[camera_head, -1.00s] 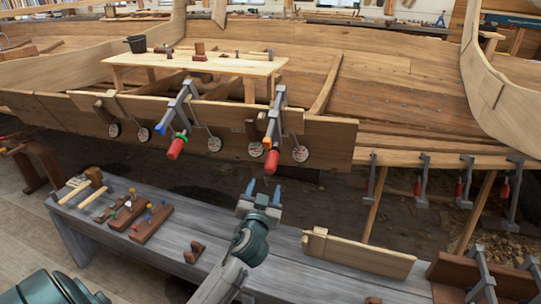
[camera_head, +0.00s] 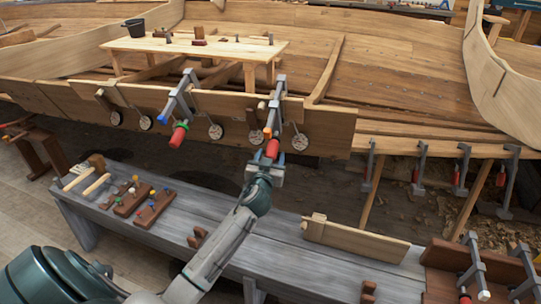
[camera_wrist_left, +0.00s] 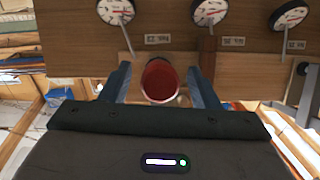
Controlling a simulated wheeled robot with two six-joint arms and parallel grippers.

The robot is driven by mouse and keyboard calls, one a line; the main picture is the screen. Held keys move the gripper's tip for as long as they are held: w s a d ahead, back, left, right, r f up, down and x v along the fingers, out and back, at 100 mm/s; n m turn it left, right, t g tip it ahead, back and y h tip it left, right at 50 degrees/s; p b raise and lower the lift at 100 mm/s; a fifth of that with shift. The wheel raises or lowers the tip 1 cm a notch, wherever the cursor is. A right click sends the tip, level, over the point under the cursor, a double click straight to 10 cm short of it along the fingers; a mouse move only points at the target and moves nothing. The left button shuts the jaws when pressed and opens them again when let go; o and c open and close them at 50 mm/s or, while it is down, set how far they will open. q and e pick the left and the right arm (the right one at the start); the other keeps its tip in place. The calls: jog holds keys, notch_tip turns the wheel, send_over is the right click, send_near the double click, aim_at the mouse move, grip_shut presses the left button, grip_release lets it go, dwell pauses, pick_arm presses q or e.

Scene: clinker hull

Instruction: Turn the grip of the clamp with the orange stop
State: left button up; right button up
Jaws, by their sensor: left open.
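The clamp with the orange stop (camera_head: 267,132) hangs on the hull plank, its grey bar rising above the plank edge. Its red grip (camera_head: 272,148) points down toward me. My left gripper (camera_head: 267,168) is at the lower end of this grip, fingers pointing up at it. In the left wrist view, the round end of the red grip (camera_wrist_left: 160,80) lies between the two open fingers, with a gap visible on each side. Another clamp (camera_head: 178,104) to the left has a blue stop, a green collar and a red grip. My right gripper is out of view.
Several round dials (camera_head: 299,142) hang along the plank, close to the clamps. A grey bench (camera_head: 115,212) with mallets and wooden blocks runs below, and a loose board (camera_head: 355,240) lies on it. More clamps (camera_head: 421,166) hang at the right.

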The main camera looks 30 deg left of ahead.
pick_arm(q)
jog(key=shift+w, duration=0.15)
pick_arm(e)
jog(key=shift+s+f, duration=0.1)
pick_arm(q)
jog(key=shift+c, duration=0.5)
jog(key=c, duration=0.9)
jog(key=m+y+b, duration=0.2)
jog(key=b, duration=0.1)
jog(key=shift+f+g, duration=0.2)
jog(key=shift+g, duration=0.1)
jog(key=m+y+b, duration=0.2)
jog(key=m+b, duration=0.1)
jog(key=shift+r, duration=0.1)
jog(key=shift+m, duration=0.3)
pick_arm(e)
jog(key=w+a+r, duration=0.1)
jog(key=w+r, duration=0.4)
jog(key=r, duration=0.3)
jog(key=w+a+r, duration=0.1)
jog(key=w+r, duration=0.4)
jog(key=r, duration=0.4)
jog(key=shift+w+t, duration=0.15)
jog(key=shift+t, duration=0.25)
